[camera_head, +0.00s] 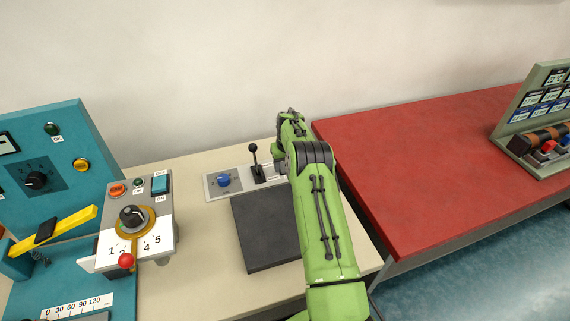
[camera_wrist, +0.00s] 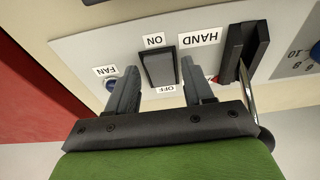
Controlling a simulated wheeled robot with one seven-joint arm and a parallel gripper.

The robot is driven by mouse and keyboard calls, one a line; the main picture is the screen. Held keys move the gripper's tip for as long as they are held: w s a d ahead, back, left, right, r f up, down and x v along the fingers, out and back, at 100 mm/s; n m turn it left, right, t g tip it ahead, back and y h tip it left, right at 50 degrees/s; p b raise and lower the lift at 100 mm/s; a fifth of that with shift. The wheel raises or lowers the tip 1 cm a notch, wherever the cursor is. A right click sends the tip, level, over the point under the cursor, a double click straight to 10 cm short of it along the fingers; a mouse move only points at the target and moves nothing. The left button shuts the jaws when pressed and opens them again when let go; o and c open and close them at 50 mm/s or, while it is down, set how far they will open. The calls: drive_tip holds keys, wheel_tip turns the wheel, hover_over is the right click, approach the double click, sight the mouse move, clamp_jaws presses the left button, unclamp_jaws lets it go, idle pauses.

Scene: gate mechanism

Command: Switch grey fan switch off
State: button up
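In the wrist view the grey fan switch (camera_wrist: 158,68) is a rocker on a light panel (camera_wrist: 95,52), with an ON label above it, an OFF label below it and a FAN label to its left. My gripper (camera_wrist: 158,64) is open, with one finger on each side of the switch in this view. I cannot tell whether the fingers touch the panel or which way the rocker is tilted. In the head view my green arm hides the switch and the fingers.
A black lever (camera_wrist: 243,52) stands close to the right finger in the wrist view. The head view also shows a blue knob (camera_head: 223,180) on the panel and a dark plate (camera_head: 265,232). A grey control box (camera_head: 158,214) stands left; the red table (camera_head: 425,160) right is largely clear.

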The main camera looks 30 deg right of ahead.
drive_tip(key=shift+o, duration=0.4)
drive_tip(key=s+r+p, duration=0.1)
drive_tip(key=s+r, duration=0.2)
drive_tip(key=r, duration=1.2)
drive_tip(key=shift+a+r+p, duration=0.2)
drive_tip(key=shift+a+p, duration=0.15)
drive_tip(key=shift+p, duration=0.05)
drive_tip(key=s+a+r+n+t, duration=0.1)
drive_tip(key=s+a+r+n, duration=0.1)
drive_tip(key=s+a+r, duration=1.25)
drive_tip(key=s+a+t, duration=0.1)
drive_tip(key=s+a, duration=0.3)
drive_tip(key=s, duration=0.6)
drive_tip(key=s+a+t, duration=0.1)
drive_tip(key=s+a, duration=0.4)
drive_tip(key=s, duration=0.6)
drive_tip(key=shift+a+f+n+y, duration=0.2)
drive_tip(key=shift+f+n+y, duration=0.1)
drive_tip(key=shift+n, duration=0.1)
drive_tip(key=shift+s+a, duration=0.1)
